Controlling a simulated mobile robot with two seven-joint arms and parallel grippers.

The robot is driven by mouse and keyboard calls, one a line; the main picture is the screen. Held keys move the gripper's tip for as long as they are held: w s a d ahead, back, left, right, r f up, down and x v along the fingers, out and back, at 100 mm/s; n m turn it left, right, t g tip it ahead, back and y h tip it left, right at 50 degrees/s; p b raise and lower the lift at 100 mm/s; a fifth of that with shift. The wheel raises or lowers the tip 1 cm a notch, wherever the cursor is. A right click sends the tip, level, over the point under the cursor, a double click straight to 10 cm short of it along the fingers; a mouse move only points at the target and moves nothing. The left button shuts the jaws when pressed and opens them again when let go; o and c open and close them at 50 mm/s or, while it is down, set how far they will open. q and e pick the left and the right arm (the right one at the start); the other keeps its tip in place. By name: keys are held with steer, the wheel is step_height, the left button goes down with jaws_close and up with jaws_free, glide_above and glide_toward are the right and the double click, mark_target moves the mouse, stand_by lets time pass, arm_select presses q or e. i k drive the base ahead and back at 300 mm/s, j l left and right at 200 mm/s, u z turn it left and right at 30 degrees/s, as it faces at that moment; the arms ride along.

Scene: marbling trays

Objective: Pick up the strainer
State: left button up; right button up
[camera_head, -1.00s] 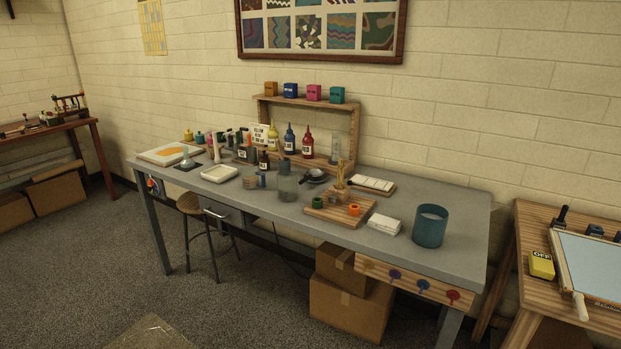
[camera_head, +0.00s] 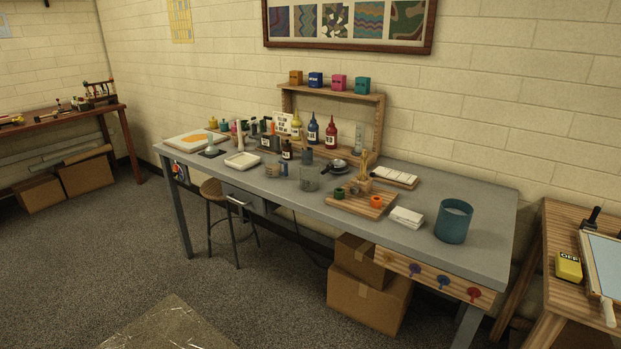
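A small round dark item with a black handle (camera_head: 337,165), which looks like the strainer, lies on the grey table (camera_head: 480,190) near the middle, in front of the wooden shelf. It is small in the picture, so I cannot make out any mesh. A clear glass jar (camera_head: 309,179) stands just in front of it to the left. Neither of my grippers shows in the head view.
A wooden board (camera_head: 345,206) with tape rolls and a stick holder is right of the jar. A white stack (camera_head: 406,217) and a blue cup (camera_head: 453,222) stand further right. A stool (camera_head: 213,190) and cardboard boxes (camera_head: 368,300) are at the table's front.

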mark_target(336, 165)
steer(key=i+j+z, duration=0.15)
steer(key=i+z, duration=0.15)
steer(key=i, duration=0.25)
steer(key=i+j+z, duration=0.3)
steer(key=i, duration=0.25)
steer(key=i+j+z, duration=0.25)
steer(key=i, duration=0.3)
steer(key=j, duration=0.1)
